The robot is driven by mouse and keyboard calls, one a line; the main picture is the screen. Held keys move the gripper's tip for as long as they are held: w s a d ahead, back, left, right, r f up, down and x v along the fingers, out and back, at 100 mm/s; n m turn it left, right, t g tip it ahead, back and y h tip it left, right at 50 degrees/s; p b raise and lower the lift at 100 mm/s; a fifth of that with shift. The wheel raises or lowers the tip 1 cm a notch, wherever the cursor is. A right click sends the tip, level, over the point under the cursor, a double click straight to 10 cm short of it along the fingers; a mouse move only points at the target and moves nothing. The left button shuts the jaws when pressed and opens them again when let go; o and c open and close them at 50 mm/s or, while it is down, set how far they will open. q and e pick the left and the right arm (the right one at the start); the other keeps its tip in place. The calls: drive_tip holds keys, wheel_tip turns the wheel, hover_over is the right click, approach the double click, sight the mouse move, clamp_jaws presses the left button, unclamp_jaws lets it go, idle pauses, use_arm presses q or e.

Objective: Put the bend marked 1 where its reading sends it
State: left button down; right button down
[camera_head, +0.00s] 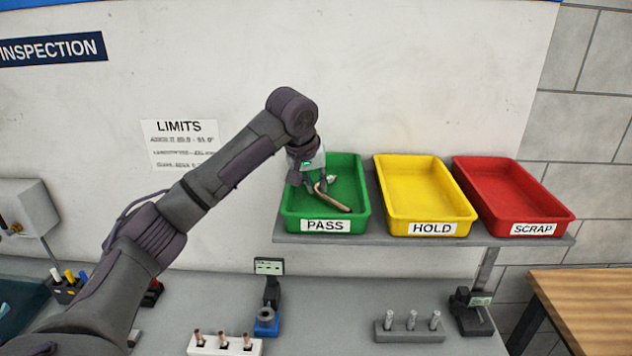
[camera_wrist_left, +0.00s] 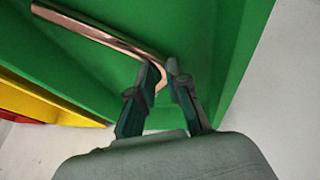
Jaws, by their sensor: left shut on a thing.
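A bent copper tube (camera_head: 328,199) is in my left gripper (camera_head: 318,183), inside or just over the green PASS tray (camera_head: 287,211). In the left wrist view the tube (camera_wrist_left: 95,32) runs to the upper left from its bend, and its short end is between the fingertips (camera_wrist_left: 166,76). The green tray (camera_wrist_left: 210,40) lies behind it. I cannot tell whether the tube touches the tray floor. No number on the tube is legible. The yellow HOLD tray (camera_head: 420,187) and red SCRAP tray (camera_head: 505,190) stand to the right. My right gripper is not in view.
The trays sit on a grey shelf (camera_head: 390,239) above the bench. Below are a white block with several copper pieces (camera_head: 224,346), a blue-based gauge (camera_head: 267,318), a rack of metal pins (camera_head: 410,331) and another device (camera_head: 472,311). A LIMITS sheet (camera_head: 181,146) hangs on the wall, its small print unreadable.

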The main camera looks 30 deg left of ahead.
use_arm(q)
drive_tip(key=shift+s+f, duration=0.1)
drive_tip(key=shift+f, duration=0.25)
drive_tip(key=c, duration=1.1)
unclamp_jaws()
drive_tip(key=shift+c, duration=0.2)
drive_tip(key=shift+d+f, duration=0.1)
drive_tip(key=shift+r, duration=0.5)
drive_tip(key=b+v, duration=0.3)
drive_tip(key=v, duration=0.1)
drive_tip(key=shift+r, duration=0.25)
drive_tip(key=b+v, duration=0.1)
drive_tip(key=v, duration=0.6)
drive_tip(key=shift+r, duration=0.25)
